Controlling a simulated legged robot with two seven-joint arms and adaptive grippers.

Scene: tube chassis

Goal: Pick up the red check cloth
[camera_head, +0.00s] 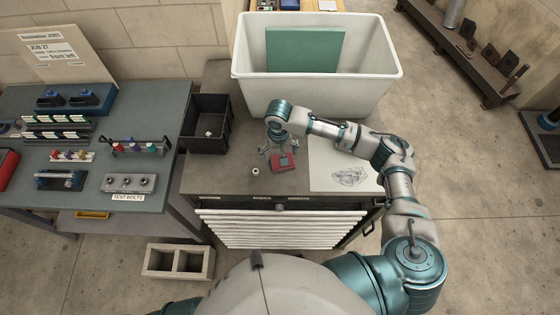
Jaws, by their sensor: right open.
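The red check cloth (285,162) lies as a small red patch on the grey top of the drawer cabinet (222,175), near its front middle. Its check pattern is too small to make out. My right gripper (280,150) points down over the cloth's back edge, with its fingers spread to either side. It is open and holds nothing that I can see. I cannot tell whether the fingertips touch the cloth. The gripper hides part of the cloth's far side. My left gripper is out of view.
A paper sheet with a drawing (335,155) lies to the right, under my right arm. A large white bin (385,82) stands behind, a black bin (207,143) at left. A workbench (95,185) holds racks and tools.

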